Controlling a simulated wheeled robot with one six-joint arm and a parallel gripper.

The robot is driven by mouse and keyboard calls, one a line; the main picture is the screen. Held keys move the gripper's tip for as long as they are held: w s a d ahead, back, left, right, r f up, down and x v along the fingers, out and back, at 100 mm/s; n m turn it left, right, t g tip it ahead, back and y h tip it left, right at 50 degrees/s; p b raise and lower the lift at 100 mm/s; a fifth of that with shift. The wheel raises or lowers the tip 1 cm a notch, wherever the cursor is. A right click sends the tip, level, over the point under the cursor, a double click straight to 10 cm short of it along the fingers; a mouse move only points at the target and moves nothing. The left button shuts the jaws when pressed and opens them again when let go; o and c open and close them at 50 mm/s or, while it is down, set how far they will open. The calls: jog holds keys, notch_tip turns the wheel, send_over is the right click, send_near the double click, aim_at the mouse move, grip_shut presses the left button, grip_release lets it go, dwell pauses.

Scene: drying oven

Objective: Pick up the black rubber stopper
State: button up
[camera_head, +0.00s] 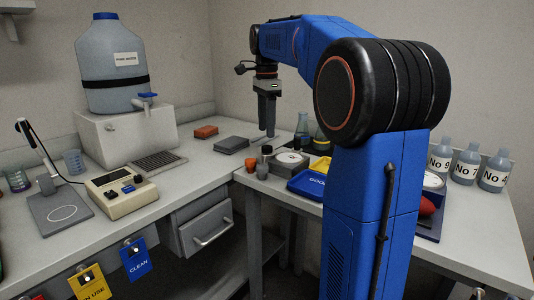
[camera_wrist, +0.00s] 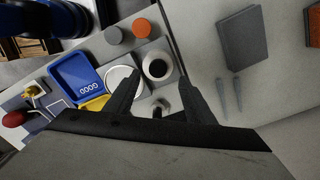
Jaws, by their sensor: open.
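A small dark grey round piece (camera_wrist: 113,35) looks like the black rubber stopper. It stands beside a similar orange-red piece (camera_wrist: 141,28) near the edge of the right-hand table. In the head view the dark piece (camera_head: 262,171) is just right of the orange one (camera_head: 250,165). My gripper (camera_head: 267,133) points down above the table's back corner, behind both pieces. In the wrist view its two fingers (camera_wrist: 158,78) are apart with nothing held between them. A pale round vessel with a dark centre (camera_wrist: 158,66) shows between the fingertips.
A balance with a round pan (camera_head: 291,158), a blue GOOD tray (camera_head: 306,184) and flasks (camera_head: 302,130) stand close by. Numbered bottles (camera_head: 465,163) line the right.

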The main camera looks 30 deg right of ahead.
aim_at(267, 147)
jog(key=shift+s+f, duration=0.2)
jog(key=shift+f, duration=2.8)
jog(key=shift+c, duration=0.5)
jog(key=c, duration=1.1)
